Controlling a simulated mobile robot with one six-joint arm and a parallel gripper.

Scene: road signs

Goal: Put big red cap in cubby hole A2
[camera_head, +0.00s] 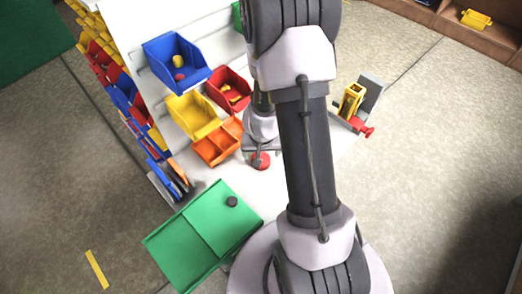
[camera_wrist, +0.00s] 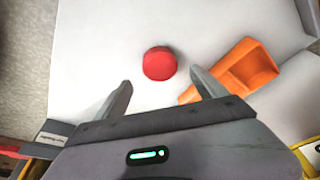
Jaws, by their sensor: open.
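A round red cap (camera_wrist: 159,63) lies on the white tabletop in the wrist view. It also shows at the foot of my arm in the head view (camera_head: 261,161). My gripper (camera_wrist: 160,86) is open and empty, with one finger to each side and the cap just beyond and between the fingertips. The gripper also shows beside the cap in the head view (camera_head: 262,149). I can read no label A2, so I cannot tell which compartment is cubby hole A2.
An orange bin (camera_wrist: 246,68) stands close to the right finger. Blue (camera_head: 176,62), yellow (camera_head: 193,116) and red (camera_head: 229,89) bins stand behind it. A green tray (camera_head: 205,232) with a dark round piece is at front left. A yellow-and-grey fixture (camera_head: 352,98) stands at right.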

